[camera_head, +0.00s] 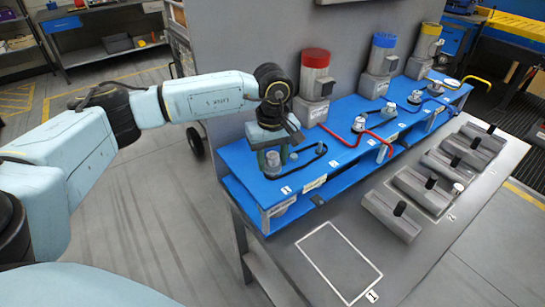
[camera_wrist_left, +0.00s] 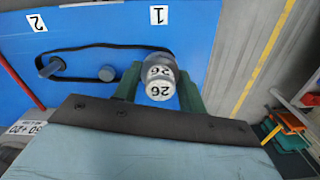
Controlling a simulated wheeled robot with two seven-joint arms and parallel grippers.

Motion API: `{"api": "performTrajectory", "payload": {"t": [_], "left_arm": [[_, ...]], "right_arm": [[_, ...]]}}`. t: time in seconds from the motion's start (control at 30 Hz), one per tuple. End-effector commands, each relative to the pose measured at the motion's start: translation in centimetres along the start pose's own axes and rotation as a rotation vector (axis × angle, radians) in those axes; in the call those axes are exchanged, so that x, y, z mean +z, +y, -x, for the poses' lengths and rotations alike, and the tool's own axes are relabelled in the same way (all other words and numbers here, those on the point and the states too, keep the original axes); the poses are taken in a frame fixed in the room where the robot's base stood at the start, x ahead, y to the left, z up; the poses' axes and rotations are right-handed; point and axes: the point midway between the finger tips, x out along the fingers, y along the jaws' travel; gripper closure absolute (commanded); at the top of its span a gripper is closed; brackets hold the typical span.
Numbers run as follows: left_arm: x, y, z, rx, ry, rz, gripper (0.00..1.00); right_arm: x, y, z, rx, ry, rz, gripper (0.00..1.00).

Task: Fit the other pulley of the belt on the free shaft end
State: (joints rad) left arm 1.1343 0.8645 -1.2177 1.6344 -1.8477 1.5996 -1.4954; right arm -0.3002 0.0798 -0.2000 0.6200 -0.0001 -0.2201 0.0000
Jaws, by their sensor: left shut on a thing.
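My left gripper (camera_head: 271,157) is at the near left end of the blue deck (camera_head: 345,147). Its green fingers, seen in the left wrist view (camera_wrist_left: 160,82), are shut on a silver pulley (camera_wrist_left: 160,72) marked 26. In the head view the belt (camera_head: 313,157) lies beside the gripper. Whether the pulley sits on a shaft is hidden. My right gripper is not in view.
Motors with red (camera_head: 316,58), blue (camera_head: 384,40) and yellow (camera_head: 431,28) caps stand behind the deck. Several grey blocks with black knobs (camera_head: 392,214) sit on the bench. The outlined rectangle (camera_head: 339,262) is empty.

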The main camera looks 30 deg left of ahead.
Motion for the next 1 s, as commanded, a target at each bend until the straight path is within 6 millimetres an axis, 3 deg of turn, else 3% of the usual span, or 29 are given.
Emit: {"api": "performTrajectory", "payload": {"t": [0.83,0.87,1.0], "left_arm": [[0.0,0.0,-2.2,0.0,0.0,0.0,0.83],[0.0,0.0,-2.2,0.0,0.0,0.0,0.58],[0.0,0.0,-2.1,0.0,0.0,0.0,0.39]], "right_arm": [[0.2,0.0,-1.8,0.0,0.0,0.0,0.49],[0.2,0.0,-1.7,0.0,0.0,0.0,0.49],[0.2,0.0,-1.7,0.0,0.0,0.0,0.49]]}}
